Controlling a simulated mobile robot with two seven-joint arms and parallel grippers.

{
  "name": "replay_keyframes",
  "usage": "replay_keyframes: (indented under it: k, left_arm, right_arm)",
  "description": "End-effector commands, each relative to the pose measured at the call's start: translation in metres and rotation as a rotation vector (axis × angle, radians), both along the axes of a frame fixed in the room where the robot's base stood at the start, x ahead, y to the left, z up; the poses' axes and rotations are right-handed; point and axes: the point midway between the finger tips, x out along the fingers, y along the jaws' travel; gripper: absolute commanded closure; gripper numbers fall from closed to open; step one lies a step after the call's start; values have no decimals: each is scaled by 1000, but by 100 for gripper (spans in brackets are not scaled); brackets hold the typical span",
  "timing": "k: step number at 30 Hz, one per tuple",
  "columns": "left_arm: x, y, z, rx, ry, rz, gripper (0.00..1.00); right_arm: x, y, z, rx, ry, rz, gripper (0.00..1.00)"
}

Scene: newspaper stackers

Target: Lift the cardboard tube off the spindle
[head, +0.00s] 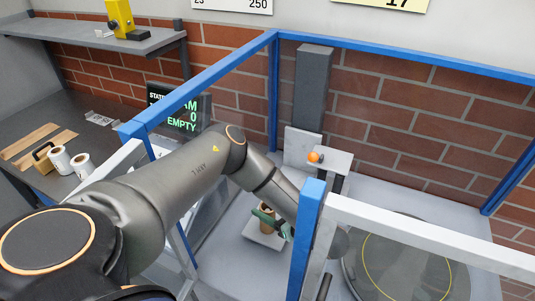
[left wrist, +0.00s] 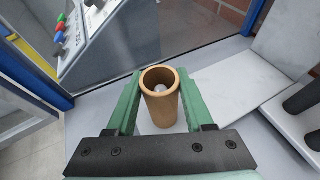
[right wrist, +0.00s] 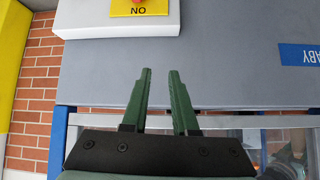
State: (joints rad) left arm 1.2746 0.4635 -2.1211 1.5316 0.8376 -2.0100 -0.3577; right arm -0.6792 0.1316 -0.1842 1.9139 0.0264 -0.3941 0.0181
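The brown cardboard tube (left wrist: 160,108) stands upright in the left wrist view. A pale rounded tip, likely the spindle (left wrist: 158,87), shows inside its open top. My left gripper (left wrist: 160,75) has its green fingers on either side of the tube, close to its rim; whether they press on it is unclear. In the head view the tube (head: 266,222) is small between the green fingers (head: 268,215), above a pale plate (head: 262,236). My right gripper (right wrist: 160,72) is open and empty, in front of a grey panel; it is not seen in the head view.
A blue frame post (head: 306,235) and white rail (head: 430,235) stand right of my left arm. A grey bracket with an orange ball (head: 315,156) is behind the tube. A round plate (head: 400,270) lies at right. Two white rolls (head: 60,160) sit on the left bench.

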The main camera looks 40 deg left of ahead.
Motion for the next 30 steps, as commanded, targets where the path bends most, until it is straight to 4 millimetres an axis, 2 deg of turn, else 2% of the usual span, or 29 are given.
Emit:
replay_keyframes:
  k: [2,13,18,30]
  left_arm:
    - [0,0,0,0,0,0,58]
    - [0,0,0,0,0,-1,100]
    - [1,0,4,0,-2,-1,100]
    - [1,0,35,-2,-3,-2,100]
  right_arm:
    - [0,0,0,0,0,0,73]
    - [0,0,0,0,0,0,73]
    - [0,0,0,0,0,0,73]
    - [0,0,0,0,-1,0,73]
